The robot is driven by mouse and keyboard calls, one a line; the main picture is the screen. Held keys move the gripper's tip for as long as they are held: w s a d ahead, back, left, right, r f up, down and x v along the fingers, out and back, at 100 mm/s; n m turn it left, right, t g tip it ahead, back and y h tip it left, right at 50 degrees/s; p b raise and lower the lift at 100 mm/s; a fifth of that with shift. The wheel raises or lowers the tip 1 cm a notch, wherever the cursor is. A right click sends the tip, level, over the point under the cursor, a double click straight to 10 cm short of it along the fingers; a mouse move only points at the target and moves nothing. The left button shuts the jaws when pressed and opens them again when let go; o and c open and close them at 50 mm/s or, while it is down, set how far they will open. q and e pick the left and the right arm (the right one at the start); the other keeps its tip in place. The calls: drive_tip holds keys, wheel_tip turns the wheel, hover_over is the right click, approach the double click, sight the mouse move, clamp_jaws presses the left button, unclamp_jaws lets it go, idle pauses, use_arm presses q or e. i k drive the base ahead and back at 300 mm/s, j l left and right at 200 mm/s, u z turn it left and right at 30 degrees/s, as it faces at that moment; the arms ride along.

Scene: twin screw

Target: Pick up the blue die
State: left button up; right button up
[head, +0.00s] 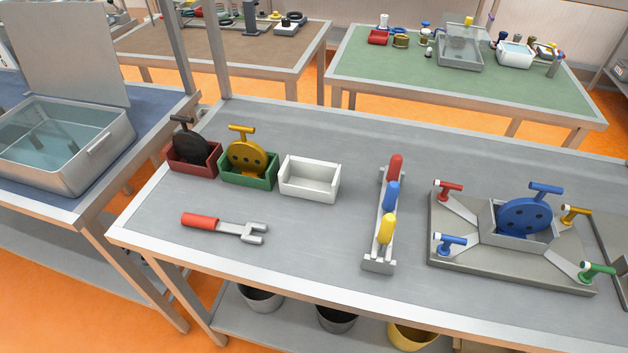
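The blue die (525,217) is a round disc with several holes and a T-shaped handle (545,188) on top. It stands upright in the open central holder (495,217) of a grey fixture plate (443,208) at the right of the grey workbench. Its lower part is hidden by the holder's front wall. Arms with red, yellow, blue and green handles surround it on the plate. Neither of my grippers is in view.
Red (207,167), green (263,178) and white (308,188) boxes stand at the left; the first two hold a black and a yellow die, and the white one is empty.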

sight(521, 217)
drive_tip(key=z, duration=1.35)
